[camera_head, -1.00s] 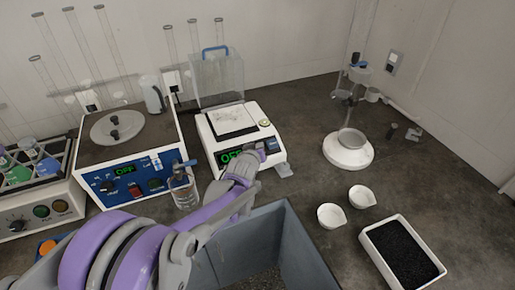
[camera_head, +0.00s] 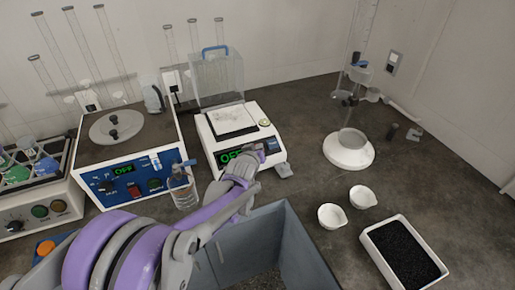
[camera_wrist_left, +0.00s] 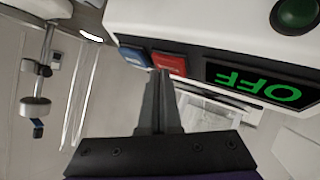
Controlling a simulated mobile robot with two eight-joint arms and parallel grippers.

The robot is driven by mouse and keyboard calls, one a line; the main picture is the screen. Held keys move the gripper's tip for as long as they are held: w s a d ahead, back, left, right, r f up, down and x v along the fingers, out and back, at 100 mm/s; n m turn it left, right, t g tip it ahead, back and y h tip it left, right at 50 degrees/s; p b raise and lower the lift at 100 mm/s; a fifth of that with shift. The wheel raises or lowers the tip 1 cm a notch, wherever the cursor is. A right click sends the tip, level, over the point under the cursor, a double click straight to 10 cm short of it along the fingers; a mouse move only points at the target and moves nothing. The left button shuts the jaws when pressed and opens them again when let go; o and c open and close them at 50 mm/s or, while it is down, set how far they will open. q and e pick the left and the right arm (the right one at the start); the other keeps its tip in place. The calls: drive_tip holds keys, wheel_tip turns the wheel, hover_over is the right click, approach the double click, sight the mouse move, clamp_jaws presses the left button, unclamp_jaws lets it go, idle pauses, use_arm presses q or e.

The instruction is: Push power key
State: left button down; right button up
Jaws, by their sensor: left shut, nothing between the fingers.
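The white balance (camera_head: 207,135) stands at the middle of the bench, with a pan on top and a green OFF display (camera_head: 229,157) on its front. In the left wrist view the display (camera_wrist_left: 262,84) appears upside down, beside a red key (camera_wrist_left: 170,64) and a blue key (camera_wrist_left: 135,56). The key labels are too small to read. My left gripper (camera_head: 261,153) is shut and empty at the balance's front. In the wrist view its fingertips (camera_wrist_left: 160,73) are right by the red key; whether they touch it I cannot tell. My right gripper is not in view.
A blue-fronted shaker (camera_head: 150,180) with its own OFF display stands left of the balance. A clear bottle (camera_head: 182,188) stands between them. A grey bin (camera_head: 310,245) is in front. Two white dishes (camera_head: 332,216) and a black-filled tray (camera_head: 368,232) lie right.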

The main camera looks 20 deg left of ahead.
use_arm(q)
drive_tip(key=shift+r, duration=0.1)
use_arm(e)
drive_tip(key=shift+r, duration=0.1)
use_arm(q)
drive_tip(key=shift+s+d+r+p, duration=0.2)
drive_tip(key=shift+d+r+p, duration=0.05)
drive_tip(key=shift+r+p, duration=0.3)
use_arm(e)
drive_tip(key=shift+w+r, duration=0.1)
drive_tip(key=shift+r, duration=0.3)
use_arm(q)
drive_tip(key=shift+s+d+r+p, duration=0.3)
drive_tip(key=shift+r+p, duration=0.35)
drive_tip(key=shift+r, duration=0.25)
drive_tip(key=shift+s+d+r+p, duration=0.3)
drive_tip(key=shift+r+p, duration=0.3)
drive_tip(key=shift+r, duration=0.3)
drive_tip(key=shift+s+d+r+p, duration=0.25)
drive_tip(key=shift+d+r+p, duration=0.1)
drive_tip(key=shift+r+p, duration=0.45)
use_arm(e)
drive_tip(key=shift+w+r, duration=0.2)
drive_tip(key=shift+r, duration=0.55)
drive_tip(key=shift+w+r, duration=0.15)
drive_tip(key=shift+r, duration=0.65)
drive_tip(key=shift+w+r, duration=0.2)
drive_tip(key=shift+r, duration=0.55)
use_arm(q)
drive_tip(key=shift+r, duration=0.1)
